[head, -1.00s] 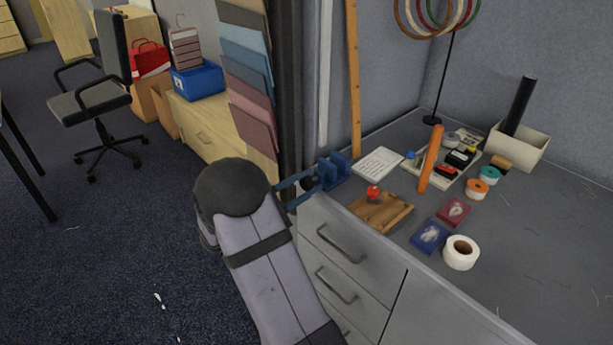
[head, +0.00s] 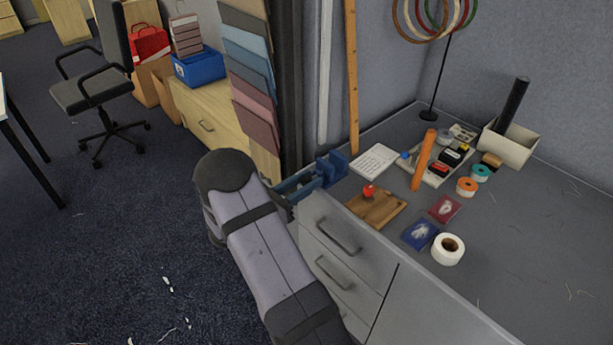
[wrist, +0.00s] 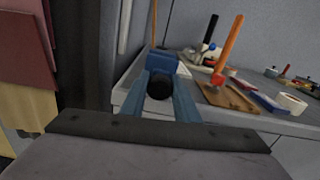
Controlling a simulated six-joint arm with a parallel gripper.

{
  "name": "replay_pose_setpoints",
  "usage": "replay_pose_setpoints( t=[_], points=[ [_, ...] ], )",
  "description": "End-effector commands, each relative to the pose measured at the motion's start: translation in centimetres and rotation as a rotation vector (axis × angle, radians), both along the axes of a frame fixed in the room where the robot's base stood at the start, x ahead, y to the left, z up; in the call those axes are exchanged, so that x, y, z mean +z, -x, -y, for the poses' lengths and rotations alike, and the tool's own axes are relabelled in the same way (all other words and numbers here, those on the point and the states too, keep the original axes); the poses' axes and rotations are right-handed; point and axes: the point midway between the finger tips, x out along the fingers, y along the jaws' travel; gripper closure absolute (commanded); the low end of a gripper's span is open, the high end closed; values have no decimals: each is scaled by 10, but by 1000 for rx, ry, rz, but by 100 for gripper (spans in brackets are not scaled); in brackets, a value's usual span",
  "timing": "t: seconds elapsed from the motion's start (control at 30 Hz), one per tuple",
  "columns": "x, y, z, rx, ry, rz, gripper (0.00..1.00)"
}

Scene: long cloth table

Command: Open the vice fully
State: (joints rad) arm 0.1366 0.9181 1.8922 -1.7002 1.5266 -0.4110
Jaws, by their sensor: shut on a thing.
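The blue vice (head: 333,165) sits at the left front corner of the grey bench; it also shows in the wrist view (wrist: 165,63). Its round black knob (wrist: 160,88) faces my gripper. My gripper (head: 308,182) reaches it from the left with two blue fingers, which lie on either side of the knob in the wrist view (wrist: 160,80). The fingers are shut on the knob. In the head view the knob is mostly hidden by the fingers. How far apart the vice's jaws stand is not clear.
The grey bench (head: 520,240) holds a wooden board (head: 380,207) with a red item, a white notepad (head: 375,160), an orange stick (head: 423,160) and tape rolls. Drawers are below the vice. Fabric samples (head: 250,75) hang behind my arm. Open carpet lies to the left.

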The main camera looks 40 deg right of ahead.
Motion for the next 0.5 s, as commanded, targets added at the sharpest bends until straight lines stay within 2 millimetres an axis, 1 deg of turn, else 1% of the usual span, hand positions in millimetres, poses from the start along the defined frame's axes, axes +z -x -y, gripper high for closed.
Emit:
replay_pose_setpoints(
  t=[0.2, 0.5],
  points=[
    [0, 0, 0, 1, -2, -71, 95],
    [-1, 0, 0, 1, -2, -94, 95]
  ],
)
